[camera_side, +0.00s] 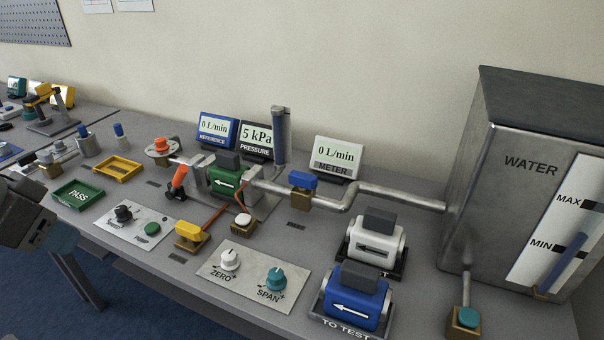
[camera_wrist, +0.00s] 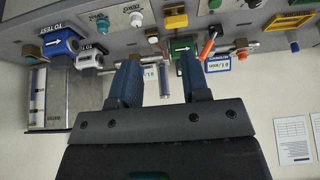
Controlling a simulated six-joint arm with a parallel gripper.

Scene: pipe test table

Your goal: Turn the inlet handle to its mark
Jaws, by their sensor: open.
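On the pipe between the water tank and the green meter (camera_side: 229,184), a blue handle (camera_side: 303,180) sits on a brass valve body. On the green meter's left side, an orange lever (camera_side: 179,177) stands tilted; it also shows in the wrist view (camera_wrist: 207,45). No label naming the inlet handle is legible, and I cannot make out its mark. My gripper (camera_wrist: 158,62) is open and empty in the wrist view, its blue fingers apart. In the side view it is partly cut off at the left edge, well away from both handles.
The water tank (camera_side: 500,204) stands at the right. Blue and white meters (camera_side: 353,302) sit near the front edge. A clear upright tube (camera_side: 281,138) rises behind the pipe. A yellow-handled valve (camera_side: 190,230) and knob panels (camera_side: 253,276) lie in front. Green and yellow trays stand left.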

